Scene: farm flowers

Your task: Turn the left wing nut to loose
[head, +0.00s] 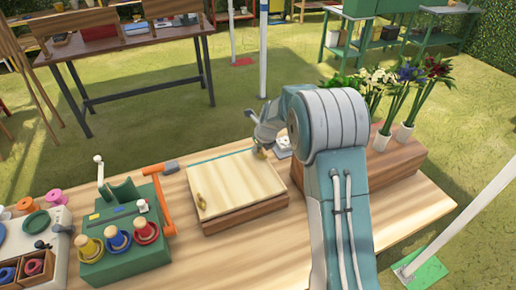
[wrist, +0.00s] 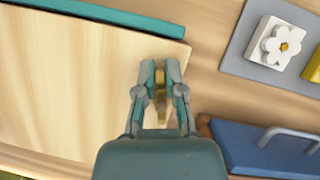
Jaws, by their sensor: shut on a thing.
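A pale wooden press board (head: 238,180) lies on a brown wooden base (head: 245,212) on the table. One brass wing nut (head: 201,201) stands near the board's left edge, clear of my arm. A second brass wing nut (head: 261,154) is at the board's far right edge. My gripper (head: 264,146) is over this right-hand one. In the wrist view my gripper (wrist: 161,68) is shut on that brass wing nut (wrist: 161,97), with a finger on each side. The fingers hide part of the nut. I cannot tell how far it is turned.
A green stand (head: 130,238) with coloured spools and an orange-handled lever is left of the press. Vases of flowers (head: 400,133) stand at the right. The wrist view shows a white flower tile (wrist: 273,42) on a grey tray and a blue block (wrist: 265,150) with a handle.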

